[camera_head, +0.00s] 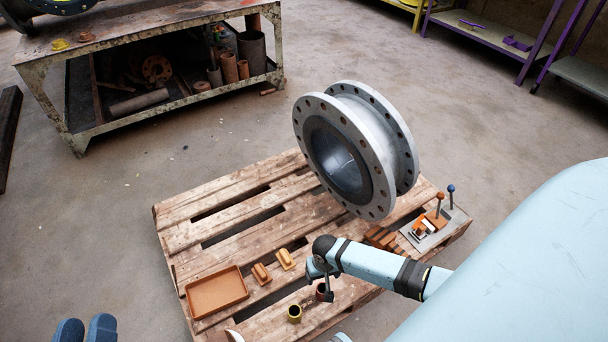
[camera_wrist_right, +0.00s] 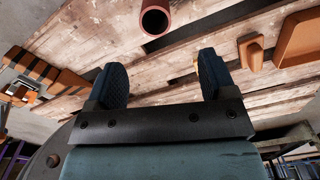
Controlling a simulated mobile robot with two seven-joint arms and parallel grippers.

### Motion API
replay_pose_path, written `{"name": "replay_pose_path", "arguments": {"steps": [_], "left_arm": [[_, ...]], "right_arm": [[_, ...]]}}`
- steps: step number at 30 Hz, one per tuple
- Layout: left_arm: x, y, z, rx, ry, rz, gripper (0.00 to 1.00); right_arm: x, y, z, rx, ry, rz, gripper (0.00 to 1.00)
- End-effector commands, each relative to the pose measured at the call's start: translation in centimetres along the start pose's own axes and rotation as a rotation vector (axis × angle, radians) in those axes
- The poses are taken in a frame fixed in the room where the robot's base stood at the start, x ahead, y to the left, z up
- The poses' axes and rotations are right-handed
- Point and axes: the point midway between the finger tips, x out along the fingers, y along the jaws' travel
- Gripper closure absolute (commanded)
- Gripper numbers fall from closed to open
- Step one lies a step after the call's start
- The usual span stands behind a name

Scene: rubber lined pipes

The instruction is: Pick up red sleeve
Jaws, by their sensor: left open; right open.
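The red sleeve (camera_head: 321,292) is a short, dark red, hollow tube on the wooden pallet in the head view, partly covered by my right gripper (camera_head: 319,278). In the right wrist view the red sleeve (camera_wrist_right: 155,4) shows its open round end at the top edge. It lies beyond the fingertips of my right gripper (camera_wrist_right: 162,75), roughly centred between them and apart from them. The fingers are spread and hold nothing. My left gripper (camera_head: 86,328) is open and empty at the bottom left of the head view, over the floor beside the pallet.
A large flanged pipe (camera_head: 386,140) stands behind. A lever tool (camera_head: 433,225) is at the right.

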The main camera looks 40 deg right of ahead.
Motion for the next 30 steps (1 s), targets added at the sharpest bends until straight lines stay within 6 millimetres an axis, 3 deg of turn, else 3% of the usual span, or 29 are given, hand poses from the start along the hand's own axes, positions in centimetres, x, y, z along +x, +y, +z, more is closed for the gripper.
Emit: {"name": "replay_pose_path", "arguments": {"steps": [9,15,20,30], "left_arm": [[-0.2,-0.6,4.2,-0.004,-0.116,0.013,0.57],[-0.4,-0.9,6.4,-0.006,-0.201,0.022,0.57],[-0.4,-1.0,6.9,0.002,-0.218,0.026,0.57],[0.6,-2.8,6.7,0.201,-0.109,0.041,0.57]], "right_arm": [[5.8,0.3,0.1,0.014,-0.015,0.011,0.23],[8.5,0.3,0.1,0.012,-0.014,0.01,0.23],[9.3,0.3,0.1,0.011,-0.012,0.009,0.23],[13.7,0.7,0.4,0.011,-0.013,0.01,0.23]]}}
